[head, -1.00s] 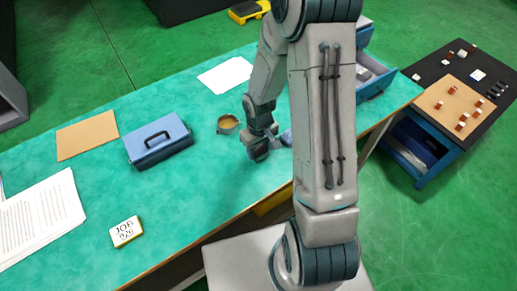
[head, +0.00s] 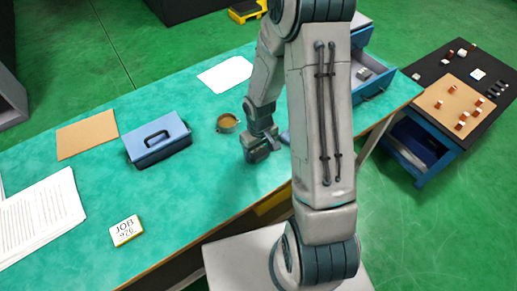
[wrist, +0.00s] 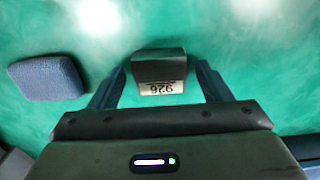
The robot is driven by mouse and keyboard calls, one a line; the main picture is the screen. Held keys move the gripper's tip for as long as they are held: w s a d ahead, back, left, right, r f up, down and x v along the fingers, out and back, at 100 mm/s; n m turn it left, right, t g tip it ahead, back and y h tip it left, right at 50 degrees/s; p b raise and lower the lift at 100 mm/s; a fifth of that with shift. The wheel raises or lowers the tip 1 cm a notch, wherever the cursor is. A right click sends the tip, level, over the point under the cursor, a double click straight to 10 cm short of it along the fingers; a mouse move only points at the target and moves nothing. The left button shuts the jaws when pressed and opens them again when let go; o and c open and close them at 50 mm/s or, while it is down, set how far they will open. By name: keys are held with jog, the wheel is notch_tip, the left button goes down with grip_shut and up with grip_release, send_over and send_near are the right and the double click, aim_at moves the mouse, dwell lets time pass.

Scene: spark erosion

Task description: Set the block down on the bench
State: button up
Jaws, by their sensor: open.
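The block (wrist: 160,68) is dark grey with a pale label reading 926, upside down in the wrist view. It sits on the green bench top between the two fingers of my gripper (wrist: 160,76). The fingers are open, with a narrow gap showing on each side of the block. In the head view my gripper (head: 264,154) is low over the bench (head: 225,175), right of the blue box. The block cannot be made out there.
A blue-grey pad (wrist: 46,77) lies left of my gripper in the wrist view. A small cup (head: 228,123) stands just behind my gripper. A blue handled box (head: 158,146), a JOB 926 tag (head: 126,230) and papers (head: 40,215) lie to the left. Bench between is clear.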

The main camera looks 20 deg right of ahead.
aim_at(259, 152)
notch_tip(259, 152, up, 12)
jog(key=s+r+m+t, duration=0.3)
jog(key=s+r, duration=1.1)
jog(key=r, duration=0.1)
jog(key=shift+s+a+r+m, duration=0.15)
jog(key=shift+s+r+m, duration=0.05)
jog(key=shift+r+m, duration=0.1)
jog(key=shift+s, duration=0.1)
